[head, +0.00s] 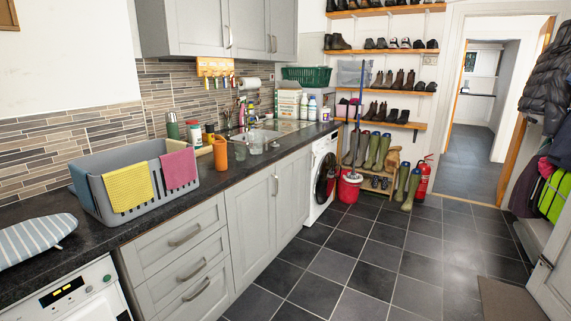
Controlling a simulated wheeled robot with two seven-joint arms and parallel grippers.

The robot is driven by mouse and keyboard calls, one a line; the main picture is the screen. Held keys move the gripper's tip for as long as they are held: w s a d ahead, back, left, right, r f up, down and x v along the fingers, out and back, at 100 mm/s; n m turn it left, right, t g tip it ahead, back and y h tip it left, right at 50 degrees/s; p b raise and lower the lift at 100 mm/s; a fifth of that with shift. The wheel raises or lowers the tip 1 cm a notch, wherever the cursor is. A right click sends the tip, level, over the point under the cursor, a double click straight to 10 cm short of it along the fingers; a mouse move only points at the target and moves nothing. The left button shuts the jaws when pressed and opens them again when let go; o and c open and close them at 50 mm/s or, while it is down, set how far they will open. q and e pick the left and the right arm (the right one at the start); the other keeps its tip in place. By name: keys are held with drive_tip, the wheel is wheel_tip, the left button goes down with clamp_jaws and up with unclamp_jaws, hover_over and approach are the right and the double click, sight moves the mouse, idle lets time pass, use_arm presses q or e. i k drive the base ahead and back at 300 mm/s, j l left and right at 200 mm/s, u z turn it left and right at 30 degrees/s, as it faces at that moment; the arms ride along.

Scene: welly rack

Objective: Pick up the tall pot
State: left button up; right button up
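Neither of my grippers shows in the head view. Several upright containers stand on the dark worktop behind and right of the grey basket. Which one is the tall pot is not certain; the yellow-orange one looks tallest at the front.
The grey basket (148,207) with yellow and pink cloths is left of the pots. A striped ironing board (33,238) lies at far left. Bottles and a sink are further right. The tiled floor (345,262) before the cupboards is clear. Boots and a red bucket (349,187) stand at the back.

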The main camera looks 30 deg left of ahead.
sight(219, 148)
drive_tip(key=i+u, duration=0.5)
drive_tip(key=i+l+u, duration=0.2)
drive_tip(key=u, duration=0.3)
drive_tip(key=i+l+u, duration=0.5)
drive_tip(key=k+j, duration=0.05)
drive_tip(key=j, duration=0.05)
